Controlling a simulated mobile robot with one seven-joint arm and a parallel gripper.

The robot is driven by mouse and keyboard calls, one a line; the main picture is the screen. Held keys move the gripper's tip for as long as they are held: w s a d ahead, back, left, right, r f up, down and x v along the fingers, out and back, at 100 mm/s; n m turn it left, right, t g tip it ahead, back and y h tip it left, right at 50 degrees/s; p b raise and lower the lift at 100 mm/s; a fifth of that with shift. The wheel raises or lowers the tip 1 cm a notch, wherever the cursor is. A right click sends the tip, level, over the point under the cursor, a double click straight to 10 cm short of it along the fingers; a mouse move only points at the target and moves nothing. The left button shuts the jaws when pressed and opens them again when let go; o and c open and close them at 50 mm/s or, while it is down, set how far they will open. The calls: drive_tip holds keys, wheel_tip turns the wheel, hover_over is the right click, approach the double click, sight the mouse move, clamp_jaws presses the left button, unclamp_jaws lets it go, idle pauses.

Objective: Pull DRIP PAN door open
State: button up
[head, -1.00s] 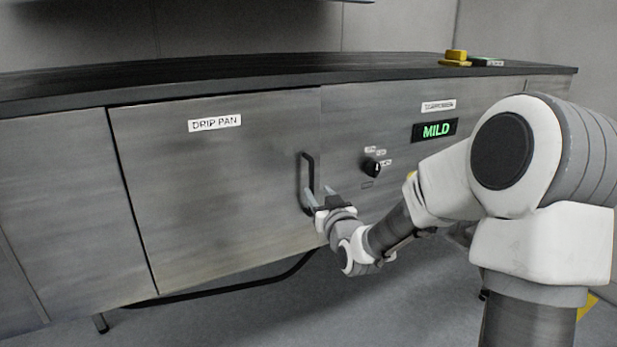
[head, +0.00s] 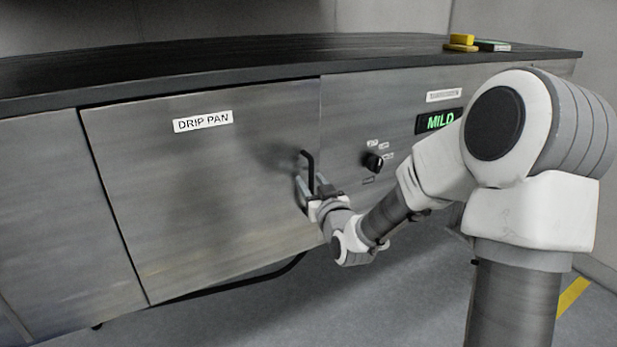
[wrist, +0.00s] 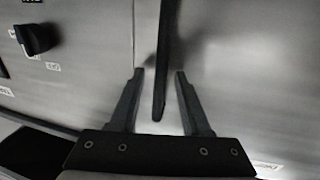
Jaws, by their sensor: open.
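The DRIP PAN door (head: 190,190) is a grey metal panel with a white label (head: 203,121), and it sits flush in the cabinet front. Its black bar handle (head: 308,164) stands near the door's right edge. My gripper (head: 310,186) is at the handle's lower part. In the wrist view the handle (wrist: 161,75) lies between the two open fingers of my gripper (wrist: 154,85), with a gap visible on each side. The fingers partly hide the handle's lower part in the head view.
Right of the door are a black knob (head: 373,162) and a green MILD display (head: 438,121), partly covered by my arm. A dark worktop (head: 250,60) runs above, with a yellow item (head: 461,42) on it. Grey floor is open in front.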

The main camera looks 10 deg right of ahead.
drive_tip(key=shift+w, duration=0.15)
clamp_jaws()
idle(0.4)
idle(1.1)
